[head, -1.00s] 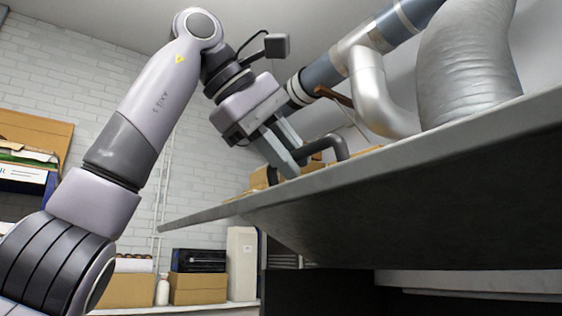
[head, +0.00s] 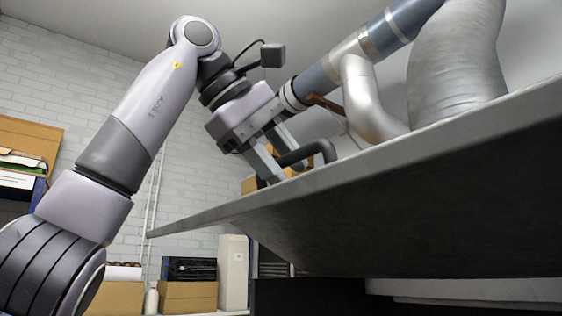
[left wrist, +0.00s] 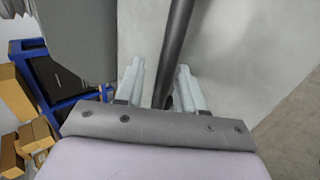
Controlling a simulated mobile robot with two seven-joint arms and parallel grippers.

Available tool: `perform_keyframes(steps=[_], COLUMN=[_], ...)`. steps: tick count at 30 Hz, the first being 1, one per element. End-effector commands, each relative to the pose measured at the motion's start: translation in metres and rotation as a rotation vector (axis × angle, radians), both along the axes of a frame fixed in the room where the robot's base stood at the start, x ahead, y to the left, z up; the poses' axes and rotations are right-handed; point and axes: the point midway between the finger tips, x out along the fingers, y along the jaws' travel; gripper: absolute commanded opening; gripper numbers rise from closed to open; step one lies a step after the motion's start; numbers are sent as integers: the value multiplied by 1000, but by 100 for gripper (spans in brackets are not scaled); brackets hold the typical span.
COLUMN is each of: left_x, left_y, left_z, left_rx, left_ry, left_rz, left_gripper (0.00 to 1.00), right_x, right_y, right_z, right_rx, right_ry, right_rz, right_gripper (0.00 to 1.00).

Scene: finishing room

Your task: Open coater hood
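The coater hood (head: 400,205) is a large grey panel seen from below at its edge, slanting up to the right in the head view. Its dark bent-bar handle (head: 319,146) stands on its upper face. My left gripper (head: 281,172) is at the handle, with its two fingers apart and reaching down by the hood's edge. In the left wrist view the dark handle bar (left wrist: 176,40) runs between the parted fingers, with gaps visible beside it. Contact at the fingertips cannot be made out. My right gripper is not in view.
Silver and blue ducts (head: 365,100) and a wide flexible hose (head: 455,70) rise behind the hood. Cardboard boxes (head: 188,297) and a white cabinet (head: 234,270) stand at the back left. A blue rack (left wrist: 60,75) shows in the left wrist view.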

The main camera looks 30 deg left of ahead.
Motion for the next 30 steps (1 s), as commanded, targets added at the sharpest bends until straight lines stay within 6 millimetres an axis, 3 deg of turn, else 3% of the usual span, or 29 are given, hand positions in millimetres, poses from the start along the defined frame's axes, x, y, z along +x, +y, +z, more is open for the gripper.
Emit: perform_keyframes(steps=[8, 17, 30], left_x=[-9, -35, -48], left_y=[3, 14, 19], left_z=[9, 33, 46], left_rx=[-1, -2, 0], left_ry=[-3, -3, 1], left_rz=[0, 2, 0], left_gripper=[38, 38, 38], right_x=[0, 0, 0], right_y=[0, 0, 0], right_z=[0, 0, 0], right_rx=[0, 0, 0], right_ry=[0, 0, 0], right_rz=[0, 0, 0], right_gripper=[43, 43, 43])
